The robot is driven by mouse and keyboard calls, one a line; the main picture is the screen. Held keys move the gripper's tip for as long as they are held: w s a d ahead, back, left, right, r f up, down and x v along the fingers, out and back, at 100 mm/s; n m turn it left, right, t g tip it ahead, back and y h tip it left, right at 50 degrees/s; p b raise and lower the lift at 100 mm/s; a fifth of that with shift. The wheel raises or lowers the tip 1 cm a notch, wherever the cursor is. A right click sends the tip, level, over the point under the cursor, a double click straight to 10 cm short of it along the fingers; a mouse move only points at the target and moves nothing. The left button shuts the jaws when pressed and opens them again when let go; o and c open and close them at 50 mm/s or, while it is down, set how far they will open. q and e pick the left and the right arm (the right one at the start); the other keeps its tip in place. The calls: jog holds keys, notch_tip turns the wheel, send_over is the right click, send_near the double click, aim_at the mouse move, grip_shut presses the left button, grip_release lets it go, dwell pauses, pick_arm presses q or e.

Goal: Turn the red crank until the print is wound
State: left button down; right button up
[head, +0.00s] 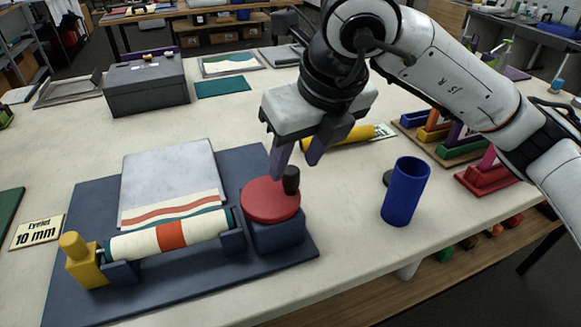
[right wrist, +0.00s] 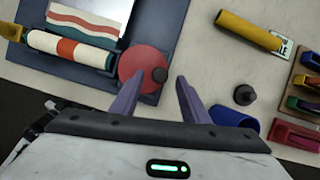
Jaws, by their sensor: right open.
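The red crank (head: 270,200) is a flat red disc with a black knob (head: 291,180) on its right edge, set on a dark blue block. The roller (head: 170,235), cream with an orange-red band, lies left of it with the striped print (head: 165,208) running up behind onto a grey plate. My right gripper (head: 297,163) is open just above and behind the knob, its two purple fingers apart. In the right wrist view the crank (right wrist: 138,68) and its knob (right wrist: 159,75) show beyond the open fingers (right wrist: 155,95), with nothing between them. My left gripper is not in view.
A blue cup (head: 405,192) stands right of the crank. A yellow cylinder (head: 345,138) lies behind my gripper. Coloured racks (head: 440,135) stand at the right, a grey box (head: 145,87) at the back left. An "Eyelet 10 mm" card (head: 37,232) lies at the left.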

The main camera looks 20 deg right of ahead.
aim_at(292, 170)
jog(key=shift+x, duration=2.2)
